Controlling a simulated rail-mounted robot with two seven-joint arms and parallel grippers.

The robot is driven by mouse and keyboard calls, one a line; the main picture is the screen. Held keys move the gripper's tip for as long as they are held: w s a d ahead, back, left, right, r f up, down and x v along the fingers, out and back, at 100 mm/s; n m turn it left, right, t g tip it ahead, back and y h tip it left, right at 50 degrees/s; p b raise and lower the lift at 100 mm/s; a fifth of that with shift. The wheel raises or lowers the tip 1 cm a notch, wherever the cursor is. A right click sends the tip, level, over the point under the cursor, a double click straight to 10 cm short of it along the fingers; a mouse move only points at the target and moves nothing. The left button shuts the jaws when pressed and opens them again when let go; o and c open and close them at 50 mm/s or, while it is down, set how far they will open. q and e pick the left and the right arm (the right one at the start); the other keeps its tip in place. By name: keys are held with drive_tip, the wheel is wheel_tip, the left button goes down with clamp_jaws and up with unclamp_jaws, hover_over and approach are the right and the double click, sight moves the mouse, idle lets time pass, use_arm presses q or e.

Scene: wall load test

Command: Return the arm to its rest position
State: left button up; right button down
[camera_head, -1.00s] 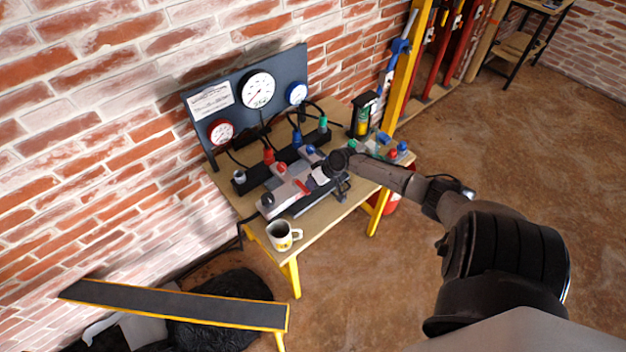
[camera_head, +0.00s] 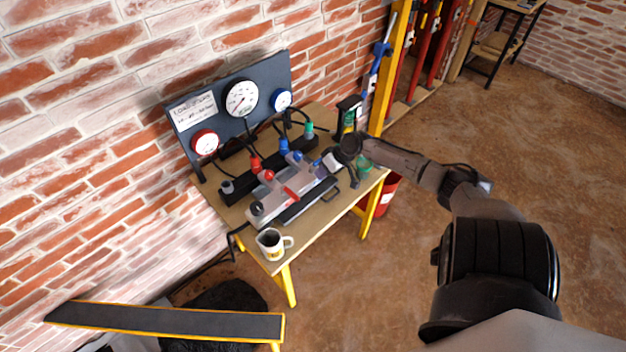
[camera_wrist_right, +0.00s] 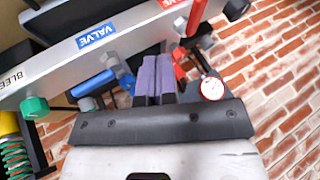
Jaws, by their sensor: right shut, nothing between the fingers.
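My right arm reaches in from the right in the head view. My right gripper (camera_head: 325,164) is over the far right end of the grey valve manifold (camera_head: 285,196) on the bench. In the right wrist view its two purple fingers (camera_wrist_right: 154,78) are together with nothing between them. The manifold (camera_wrist_right: 140,35) lies beyond the fingers there, with blue and red "VALVE" labels. A blue lever (camera_wrist_right: 92,84) and a red lever (camera_wrist_right: 196,16) show close to either side of the fingers. Whether the fingers touch anything is hard to tell. My left gripper is not in view.
The wooden bench (camera_head: 322,217) carries a mug (camera_head: 270,244) at its front corner and a gauge panel (camera_head: 222,112) at the wall. A black-and-green device (camera_head: 347,117) stands near the gripper. A yellow post (camera_head: 388,75) rises behind. The brown floor on the right is open.

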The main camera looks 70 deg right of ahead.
drive_tip(key=shift+v, duration=1.45)
